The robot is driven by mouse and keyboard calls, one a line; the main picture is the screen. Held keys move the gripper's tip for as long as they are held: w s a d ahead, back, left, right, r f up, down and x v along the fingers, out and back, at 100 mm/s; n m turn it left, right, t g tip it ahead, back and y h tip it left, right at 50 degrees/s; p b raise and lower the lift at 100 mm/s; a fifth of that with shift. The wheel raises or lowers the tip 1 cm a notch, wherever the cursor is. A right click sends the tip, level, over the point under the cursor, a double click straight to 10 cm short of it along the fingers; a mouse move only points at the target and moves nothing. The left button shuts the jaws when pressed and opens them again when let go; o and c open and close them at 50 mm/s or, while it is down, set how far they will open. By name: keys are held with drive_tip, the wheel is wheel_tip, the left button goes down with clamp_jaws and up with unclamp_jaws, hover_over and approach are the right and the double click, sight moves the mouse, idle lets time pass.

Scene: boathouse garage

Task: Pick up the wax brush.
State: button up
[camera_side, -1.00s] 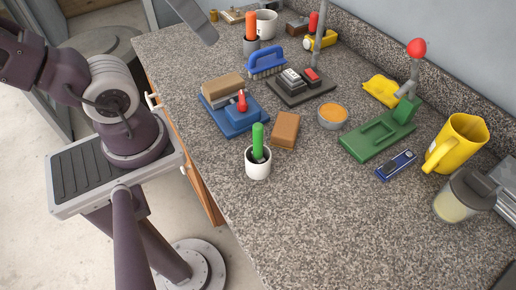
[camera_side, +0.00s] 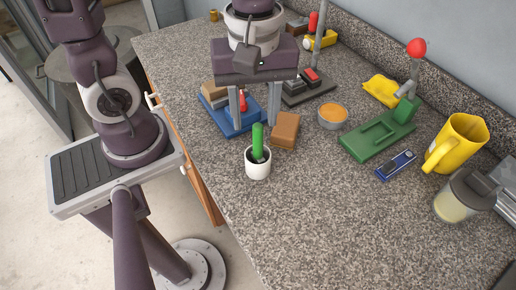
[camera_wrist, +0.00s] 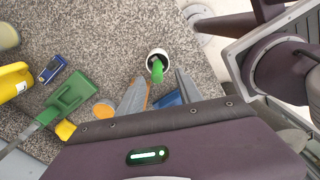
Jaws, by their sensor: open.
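The frames do not settle which item is the wax brush. A green handle (camera_side: 257,139) stands in a small white cup (camera_side: 257,170) near the counter's front edge; its lower end is hidden in the cup. Both the handle (camera_wrist: 157,70) and the cup (camera_wrist: 158,54) show in the wrist view. My gripper (camera_side: 254,124) points down above the counter, open and empty, its fingers appearing just behind the green handle in the side view. In the wrist view my gripper (camera_wrist: 161,82) has its fingertips either side of the handle's line, without visible contact.
A brown block (camera_side: 285,130) lies right of the cup. A blue base (camera_side: 222,117) with a red knob sits behind, partly hidden by my fingers. An orange-topped tin (camera_side: 332,116), green tool (camera_side: 378,138) and yellow mug (camera_side: 459,142) stand right. The front counter is clear.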

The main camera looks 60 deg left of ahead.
sight(258, 156)
drive_tip(key=f, duration=0.7)
drive_tip(key=shift+w+f, duration=0.25)
drive_tip(key=shift+f, duration=0.15)
drive_tip(key=shift+c, duration=0.4)
clamp_jaws()
